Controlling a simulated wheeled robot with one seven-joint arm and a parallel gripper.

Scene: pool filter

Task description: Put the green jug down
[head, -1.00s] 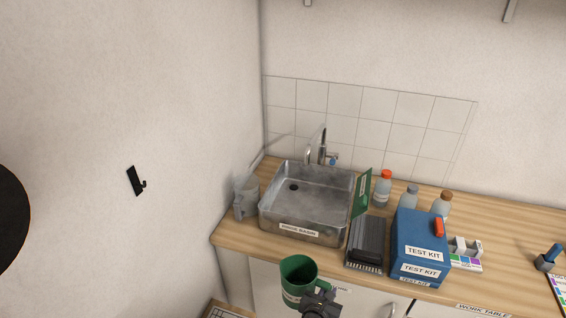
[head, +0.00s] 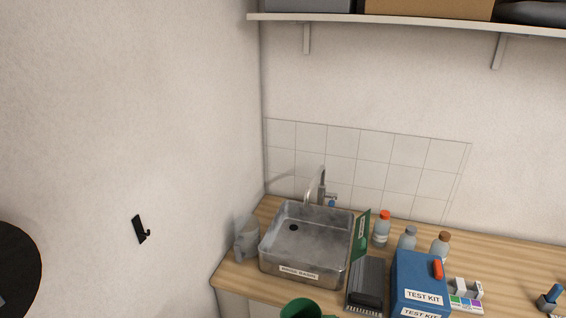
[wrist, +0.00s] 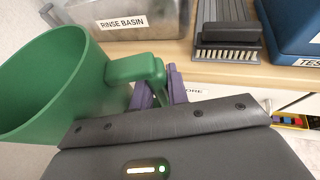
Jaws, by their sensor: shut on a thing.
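The green jug (wrist: 45,90) fills the left of the wrist view, its mouth facing up and toward the camera. My gripper (wrist: 160,92) is shut on the jug's handle, with purple fingers around it. In the head view only the jug's rim (head: 302,308) shows at the bottom edge, in front of the worktop. My gripper is below the head view's frame. The jug is held clear of the worktop's front edge; its base is hidden.
The rinse basin (head: 306,262) stands on the wooden worktop (head: 233,277), with a grey jug (head: 246,240) to its left. A brush tray (head: 367,283), green card (head: 361,238), blue test kit (head: 420,275) and several bottles (head: 382,230) crowd its right. A shelf (head: 400,24) hangs above.

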